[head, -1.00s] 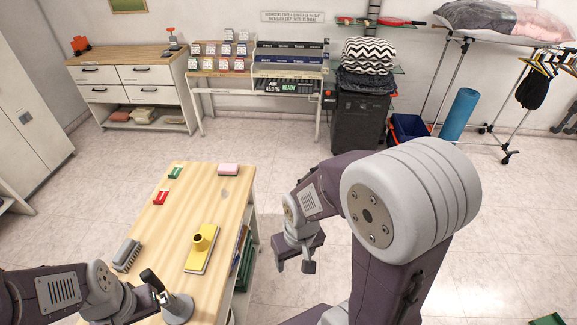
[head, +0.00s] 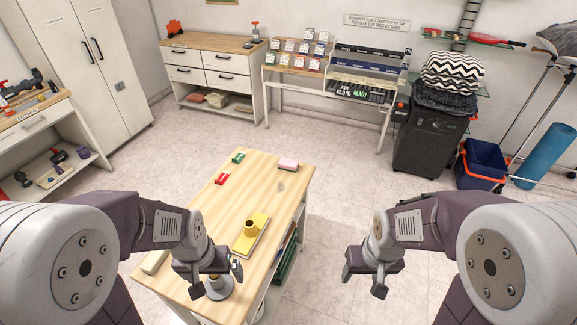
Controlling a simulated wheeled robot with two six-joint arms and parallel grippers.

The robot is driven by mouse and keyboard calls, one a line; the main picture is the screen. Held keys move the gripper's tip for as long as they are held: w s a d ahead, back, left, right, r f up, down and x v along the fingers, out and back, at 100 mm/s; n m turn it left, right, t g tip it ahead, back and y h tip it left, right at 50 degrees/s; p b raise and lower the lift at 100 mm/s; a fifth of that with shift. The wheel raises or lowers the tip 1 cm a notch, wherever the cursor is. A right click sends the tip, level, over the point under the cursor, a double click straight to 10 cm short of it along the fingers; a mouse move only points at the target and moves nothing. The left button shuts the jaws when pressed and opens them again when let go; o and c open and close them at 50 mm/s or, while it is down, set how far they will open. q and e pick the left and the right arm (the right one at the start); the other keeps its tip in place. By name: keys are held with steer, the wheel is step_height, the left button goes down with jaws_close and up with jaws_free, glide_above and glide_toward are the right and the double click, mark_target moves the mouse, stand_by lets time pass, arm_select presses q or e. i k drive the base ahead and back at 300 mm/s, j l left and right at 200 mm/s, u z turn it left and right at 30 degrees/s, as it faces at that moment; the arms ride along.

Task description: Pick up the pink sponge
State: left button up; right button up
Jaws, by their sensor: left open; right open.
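The pink sponge (head: 288,164) is a small pink block near the far right corner of the wooden table (head: 262,187). My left gripper (head: 207,290) is open over the near part of the table, well short of the sponge, and a grey round-based object (head: 221,288) is partly hidden by it. My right gripper (head: 366,284) is open and empty over the floor to the right of the table. Neither gripper touches the sponge.
A yellow tray-like item with a cup (head: 249,232) lies mid-table. A red item (head: 222,179) and a green item (head: 238,157) lie at the far left. A drawer cabinet (head: 213,75) stands behind. The floor (head: 345,190) right of the table is clear.

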mark_target(287, 164)
steer(key=i+l+u, duration=0.25)
steer(key=l+u, duration=0.3)
steer(key=i+l+u, duration=0.25)
steer(key=l+u, duration=0.3)
steer(key=l, duration=0.15)
steer(key=i+l+u, duration=0.2)
steer(key=l+u, duration=0.6)
steer(key=l, duration=0.25)
steer(key=i+l+u, duration=0.1)
steer(key=l+u, duration=0.3)
steer(key=l, duration=0.2)
steer(key=l+u, duration=0.45)
steer(key=k+l, duration=0.05)
steer(key=l, duration=0.05)
